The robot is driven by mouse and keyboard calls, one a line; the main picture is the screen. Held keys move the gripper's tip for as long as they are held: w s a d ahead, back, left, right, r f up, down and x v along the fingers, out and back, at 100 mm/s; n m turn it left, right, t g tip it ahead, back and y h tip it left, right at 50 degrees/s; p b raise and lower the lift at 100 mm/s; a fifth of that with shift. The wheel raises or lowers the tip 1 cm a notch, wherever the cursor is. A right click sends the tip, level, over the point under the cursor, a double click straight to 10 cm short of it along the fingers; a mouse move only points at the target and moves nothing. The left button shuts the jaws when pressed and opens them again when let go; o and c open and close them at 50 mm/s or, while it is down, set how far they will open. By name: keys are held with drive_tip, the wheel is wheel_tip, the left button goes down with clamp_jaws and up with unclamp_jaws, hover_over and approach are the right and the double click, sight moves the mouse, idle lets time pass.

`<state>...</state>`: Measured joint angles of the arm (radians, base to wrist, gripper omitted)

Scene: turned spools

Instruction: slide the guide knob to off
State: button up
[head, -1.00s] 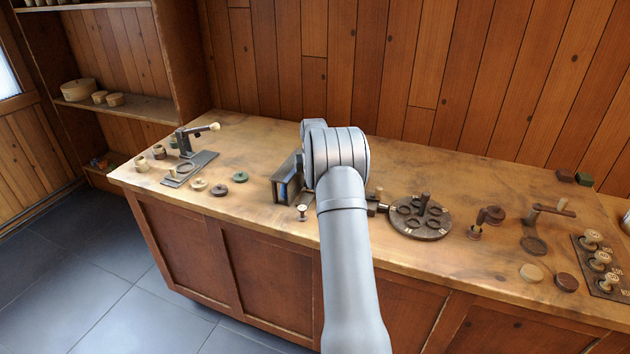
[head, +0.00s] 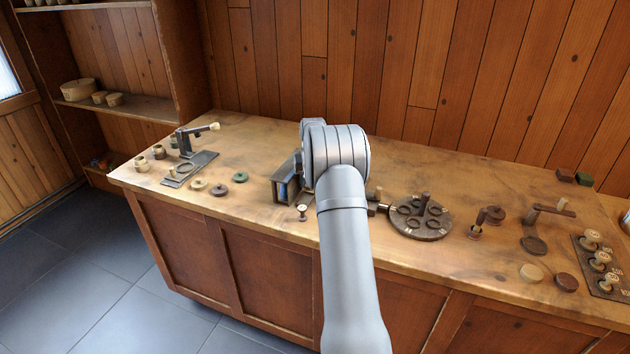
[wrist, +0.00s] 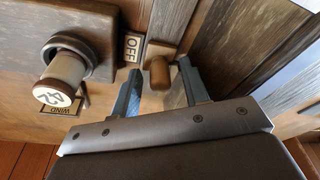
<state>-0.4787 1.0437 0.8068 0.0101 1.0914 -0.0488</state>
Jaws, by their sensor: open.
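In the wrist view a small brown wooden knob (wrist: 158,73), which looks like the guide knob, sits beside a pale plate marked OFF (wrist: 133,46). My gripper (wrist: 160,68) is open, with one finger on each side of this knob. I cannot tell whether either finger touches it. A plate marked WIND (wrist: 62,110) lies further left, partly covered by a larger pale-capped knob (wrist: 62,82).
In the head view a dark box-like frame (head: 283,188) stands on the bench left of my arm. A round dark plate with cups (head: 420,218) stands to the right. A stand with a handle (head: 188,165) is at the far left. The bench's back middle is mostly clear.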

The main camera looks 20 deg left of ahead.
drive_tip(key=shift+r, duration=3.3)
clamp_jaws()
